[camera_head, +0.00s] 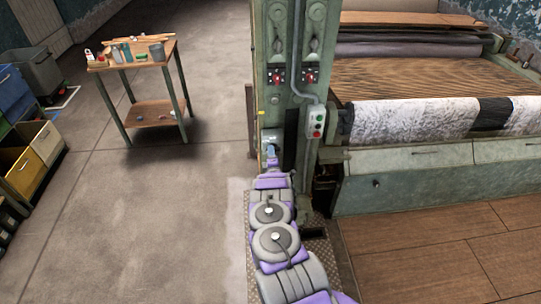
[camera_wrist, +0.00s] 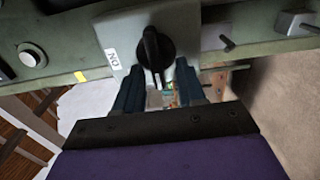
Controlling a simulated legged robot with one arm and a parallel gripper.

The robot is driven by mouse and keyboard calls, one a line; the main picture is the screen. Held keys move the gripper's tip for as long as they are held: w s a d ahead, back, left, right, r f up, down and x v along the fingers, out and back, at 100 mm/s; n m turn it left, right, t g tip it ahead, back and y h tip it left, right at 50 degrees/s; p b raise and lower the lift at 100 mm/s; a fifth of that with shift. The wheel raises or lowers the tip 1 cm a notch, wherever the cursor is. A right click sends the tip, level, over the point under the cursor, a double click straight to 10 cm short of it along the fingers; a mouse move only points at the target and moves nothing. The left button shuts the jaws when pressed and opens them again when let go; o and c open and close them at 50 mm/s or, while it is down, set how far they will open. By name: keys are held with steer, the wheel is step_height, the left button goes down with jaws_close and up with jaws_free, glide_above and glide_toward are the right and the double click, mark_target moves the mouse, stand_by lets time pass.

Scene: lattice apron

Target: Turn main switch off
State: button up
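The main switch is a black rotary knob (camera_wrist: 152,48) on a pale plate (camera_wrist: 113,32) in the wrist view. Its bar handle lies roughly along the picture's vertical. A white label (camera_wrist: 113,59) on the plate appears upside down and seems to read "ON". My gripper (camera_wrist: 160,76) has two dark fingers standing apart, with the knob's lower end just beyond and between their tips. I cannot tell whether they touch it. In the head view my gripper (camera_head: 271,152) is at the green machine column (camera_head: 291,112), and the knob is too small to make out there.
A button box (camera_head: 317,122) hangs on the column's right side, below red buttons (camera_head: 309,77). The large machine (camera_head: 405,178) fills the right. A small table (camera_head: 154,107) with tools and several bins (camera_head: 22,172) stand left. Open floor lies between.

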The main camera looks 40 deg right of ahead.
steer(key=p+v, duration=0.3)
steer(key=v, duration=1.4)
steer(key=shift+a, duration=0.2)
steer(key=w+a+r+m+g+y+b, duration=0.25)
steer(key=w+a+r+y, duration=0.45)
steer(key=w+a, duration=0.5)
steer(key=s+a+r+m+g+y, duration=0.1)
steer(key=s+a+r+g, duration=0.15)
steer(key=a+r, duration=0.4)
steer(key=s+a+r+m+g+y, duration=0.2)
steer(key=s+a+r, duration=0.2)
steer(key=a+r, duration=0.3)
steer(key=s+a+r+m+g+b, duration=0.1)
steer(key=s+a+r+g, duration=0.2)
steer(key=s, duration=0.5)
steer(key=s+a+r+m+g+b, duration=0.1)
steer(key=s+a+r, duration=0.3)
steer(key=s, duration=0.4)
steer(key=s+r+m+g+b, duration=0.1)
steer(key=s+r+m+g, duration=0.1)
steer(key=s, duration=1.2)
steer(key=s+r+m+g+b, duration=0.1)
steer(key=s+r+m+g, duration=0.1)
steer(key=s, duration=1.2)
steer(key=shift+s+a+r+g+h, duration=0.2)
steer(key=shift+s+r+g+h, duration=0.15)
steer(key=shift+r+g, duration=0.55)
